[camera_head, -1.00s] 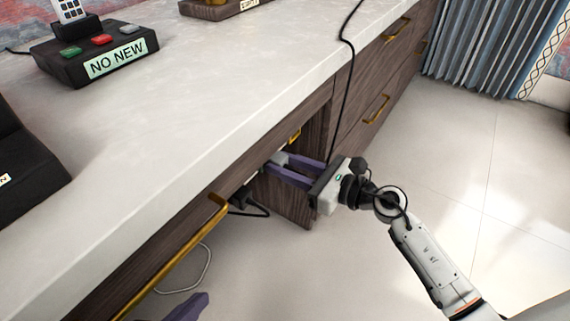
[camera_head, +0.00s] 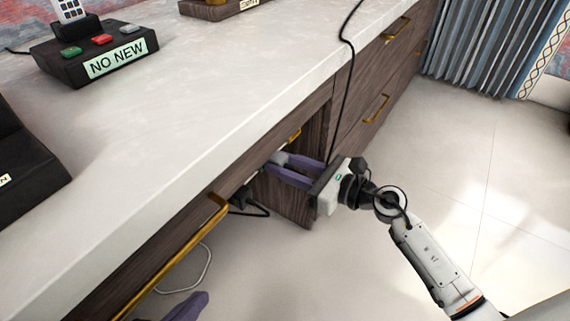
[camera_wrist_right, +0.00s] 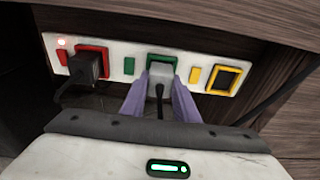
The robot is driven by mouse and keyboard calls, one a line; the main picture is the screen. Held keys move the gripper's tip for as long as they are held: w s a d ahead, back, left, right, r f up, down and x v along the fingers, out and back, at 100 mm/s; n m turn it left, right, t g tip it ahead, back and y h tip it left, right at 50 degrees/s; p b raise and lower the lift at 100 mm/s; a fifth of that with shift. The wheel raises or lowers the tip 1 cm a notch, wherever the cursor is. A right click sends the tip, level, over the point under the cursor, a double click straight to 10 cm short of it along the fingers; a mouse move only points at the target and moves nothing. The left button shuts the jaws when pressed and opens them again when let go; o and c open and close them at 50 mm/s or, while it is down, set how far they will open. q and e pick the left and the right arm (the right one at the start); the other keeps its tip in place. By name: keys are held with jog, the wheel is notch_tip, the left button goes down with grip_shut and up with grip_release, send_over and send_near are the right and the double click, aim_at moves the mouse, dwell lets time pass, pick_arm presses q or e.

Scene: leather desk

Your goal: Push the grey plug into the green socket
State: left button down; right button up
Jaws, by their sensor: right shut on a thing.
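The grey plug (camera_wrist_right: 160,70) is between the purple fingers of my right gripper (camera_wrist_right: 160,86), which is shut on it; its dark cable hangs between the fingers. The plug is at the green socket (camera_wrist_right: 164,60), the middle one on a white panel, and covers most of its opening. I cannot tell how deep it sits. In the head view the grey plug (camera_head: 280,158) shows at the tips of my right gripper (camera_head: 284,168), under the desk top. Part of my left gripper (camera_head: 187,306) shows at the bottom edge; its jaw opening is not clear.
A black plug (camera_wrist_right: 88,66) sits in the red socket, left of the green one. The yellow socket (camera_wrist_right: 222,80) to the right is empty. The desk top (camera_head: 200,130) overhangs the panel. A gold handle (camera_head: 190,250) and a hanging black cable (camera_head: 344,90) are close by.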

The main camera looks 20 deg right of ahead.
jog(key=shift+w+a, duration=0.3)
jog(key=shift+w, duration=0.1)
dwell(0.5)
jog(key=o, duration=1.2)
jog(key=shift+o, duration=0.2)
jog(key=shift+s+d, duration=0.15)
pick_arm(q)
jog(key=shift+s+a+f+g+y+p, duration=0.1)
jog(key=shift+a+f+g+y+p, duration=0.15)
jog(key=shift+f, duration=0.2)
jog(key=shift+a+f+g+y+p, duration=0.15)
jog(key=shift+a+f+p, duration=0.05)
jog(key=shift+f+p, duration=0.2)
pick_arm(e)
jog(key=v, duration=1)
